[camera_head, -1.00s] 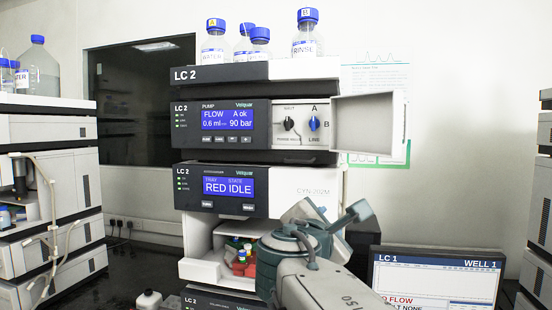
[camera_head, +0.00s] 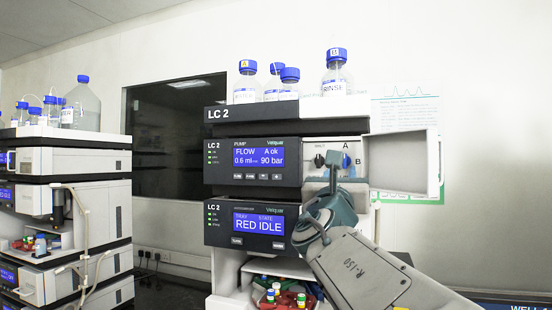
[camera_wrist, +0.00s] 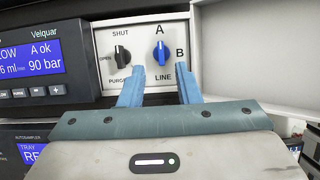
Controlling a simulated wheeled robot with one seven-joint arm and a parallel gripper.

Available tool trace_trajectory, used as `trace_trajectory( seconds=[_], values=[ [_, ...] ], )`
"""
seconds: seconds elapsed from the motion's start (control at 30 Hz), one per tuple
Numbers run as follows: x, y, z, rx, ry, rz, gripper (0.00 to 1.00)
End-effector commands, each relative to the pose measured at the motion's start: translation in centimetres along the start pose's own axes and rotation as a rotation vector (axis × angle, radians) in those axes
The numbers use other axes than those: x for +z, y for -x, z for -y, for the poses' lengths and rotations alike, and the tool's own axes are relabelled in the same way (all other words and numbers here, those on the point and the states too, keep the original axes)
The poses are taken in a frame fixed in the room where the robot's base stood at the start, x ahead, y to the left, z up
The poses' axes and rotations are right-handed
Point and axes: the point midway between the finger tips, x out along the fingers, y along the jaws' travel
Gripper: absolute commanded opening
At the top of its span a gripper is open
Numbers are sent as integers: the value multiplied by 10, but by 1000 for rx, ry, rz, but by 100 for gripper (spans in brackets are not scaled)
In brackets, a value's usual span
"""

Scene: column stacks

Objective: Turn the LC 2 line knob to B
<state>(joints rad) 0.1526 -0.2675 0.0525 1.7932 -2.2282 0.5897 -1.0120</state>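The LC 2 line knob (camera_wrist: 161,53) is blue and sits between the labels A above, B to its right and LINE below. Its pointer is upright toward A in the wrist view. The blue knob (camera_head: 346,160) also shows in the head view, partly close behind my gripper. My gripper (camera_wrist: 160,72) is open and empty, with its two blue fingers spread just below and either side of the knob. I see no contact with the knob, but the exact depth gap cannot be told.
A black purge knob (camera_wrist: 122,56) sits left of the line knob. An open white door (camera_head: 402,160) stands out to the right of the panel. Capped bottles (camera_head: 337,75) stand on top of the LC 2 stack. The pump screen (camera_wrist: 26,57) reads A ok, 90 bar.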

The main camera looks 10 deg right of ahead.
Motion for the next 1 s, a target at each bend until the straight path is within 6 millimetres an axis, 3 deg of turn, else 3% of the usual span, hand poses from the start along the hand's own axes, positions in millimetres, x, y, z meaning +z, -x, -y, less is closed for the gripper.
trace_trajectory(
  seconds=[0.1,0.3,0.73,0.87,1.0],
  values=[
    [2,-25,1,-3,1,-1,30],
    [1,-51,1,-3,0,0,30],
    [0,-60,1,-2,-1,0,30],
    [0,-60,1,-2,-1,0,0],
    [0,-59,-1,-1,-3,0,0]
  ],
)
